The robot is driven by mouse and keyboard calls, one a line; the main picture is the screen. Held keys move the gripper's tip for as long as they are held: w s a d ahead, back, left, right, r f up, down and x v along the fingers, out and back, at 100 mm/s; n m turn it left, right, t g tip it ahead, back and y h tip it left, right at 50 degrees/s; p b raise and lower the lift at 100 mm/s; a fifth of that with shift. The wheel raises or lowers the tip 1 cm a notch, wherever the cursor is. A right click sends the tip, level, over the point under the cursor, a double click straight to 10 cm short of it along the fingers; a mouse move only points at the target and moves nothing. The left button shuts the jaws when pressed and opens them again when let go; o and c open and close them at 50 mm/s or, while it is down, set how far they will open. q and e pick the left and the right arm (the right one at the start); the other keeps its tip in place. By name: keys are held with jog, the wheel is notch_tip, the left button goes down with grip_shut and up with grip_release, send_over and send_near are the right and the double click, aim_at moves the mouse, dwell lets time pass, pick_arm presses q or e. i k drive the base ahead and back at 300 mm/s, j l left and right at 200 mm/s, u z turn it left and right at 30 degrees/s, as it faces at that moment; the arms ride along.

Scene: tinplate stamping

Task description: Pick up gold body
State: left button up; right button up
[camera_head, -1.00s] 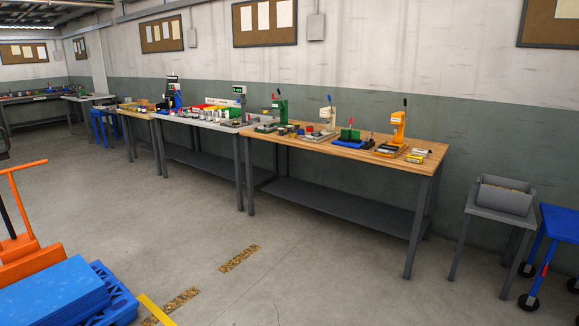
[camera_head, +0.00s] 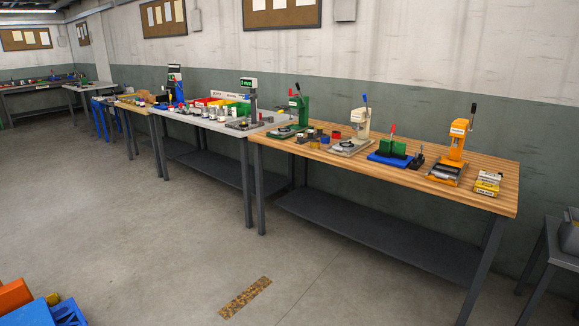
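I cannot make out a gold body for certain from here. Several small cylindrical parts (camera_head: 318,137) in dark, red and yellowish tones stand on the wooden bench (camera_head: 480,198), between the green press (camera_head: 298,106) and the cream press (camera_head: 362,121). They are too small to tell apart. More small parts lie on the grey bench (camera_head: 213,126) to the left. Neither of my grippers shows in the head view.
A green-and-blue fixture (camera_head: 392,150), an orange press (camera_head: 457,140) and yellow boxes (camera_head: 487,184) stand farther right on the wooden bench. The floor before the benches is open, with a worn yellow strip (camera_head: 245,298).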

aim_at(314, 144)
jog(key=i, duration=2.1)
